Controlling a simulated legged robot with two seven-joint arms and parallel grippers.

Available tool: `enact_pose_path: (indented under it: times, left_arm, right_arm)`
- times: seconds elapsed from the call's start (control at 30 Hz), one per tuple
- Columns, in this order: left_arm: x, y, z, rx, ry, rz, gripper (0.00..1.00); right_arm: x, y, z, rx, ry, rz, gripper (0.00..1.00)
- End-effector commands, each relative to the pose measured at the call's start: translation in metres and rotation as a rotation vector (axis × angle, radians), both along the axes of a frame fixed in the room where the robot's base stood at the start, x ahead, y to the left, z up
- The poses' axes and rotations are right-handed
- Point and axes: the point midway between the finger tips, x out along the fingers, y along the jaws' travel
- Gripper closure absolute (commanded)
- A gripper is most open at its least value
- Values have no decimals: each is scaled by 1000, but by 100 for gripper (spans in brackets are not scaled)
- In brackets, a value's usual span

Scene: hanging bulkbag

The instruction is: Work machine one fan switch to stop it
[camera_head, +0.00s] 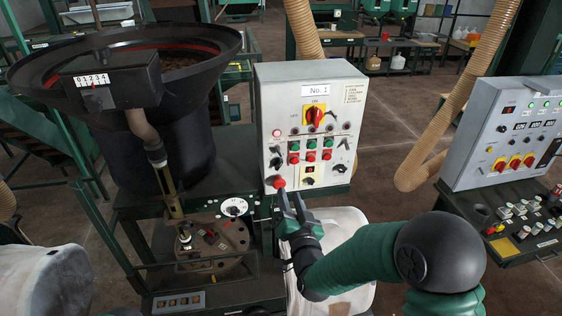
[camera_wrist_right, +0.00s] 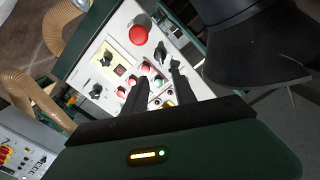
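The grey control box marked No. 1 (camera_head: 272,90) stands upright at centre, with rows of green and red buttons. Black rotary switches sit at its left (camera_head: 275,162) and right (camera_head: 339,168). A black knob on a yellow plate (camera_head: 310,181) is low on the box; it also shows in the right wrist view (camera_wrist_right: 106,60). The labels are too small to read, so I cannot tell which switch is the fan's. My right gripper (camera_head: 291,198) is open and empty, in front of the box's lower left, near the red mushroom button (camera_head: 278,182). My left gripper is out of view.
A large black bowl feeder (camera_head: 185,130) stands left of the box. A red-and-yellow rotary switch (camera_head: 314,115) is on the box's upper part. Another grey panel (camera_head: 475,140) stands at right. White bags (camera_head: 45,280) hang low at left and under my right arm.

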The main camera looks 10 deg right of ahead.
Motion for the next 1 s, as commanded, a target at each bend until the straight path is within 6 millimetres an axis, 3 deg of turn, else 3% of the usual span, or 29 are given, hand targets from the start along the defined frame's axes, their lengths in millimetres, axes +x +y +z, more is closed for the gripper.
enact_pose_path:
  times: [0.03,0.3,0.5,0.83,1.0]
  left_arm:
    - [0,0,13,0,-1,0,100]
    - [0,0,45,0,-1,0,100]
    - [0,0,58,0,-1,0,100]
    - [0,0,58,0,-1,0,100]
    - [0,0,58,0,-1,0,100]
  right_arm:
    - [13,0,5,2,2,-1,67]
    - [82,3,6,0,1,1,67]
    - [116,4,4,-2,0,1,67]
    - [124,5,1,-3,0,2,67]
    - [124,5,1,-2,0,2,87]
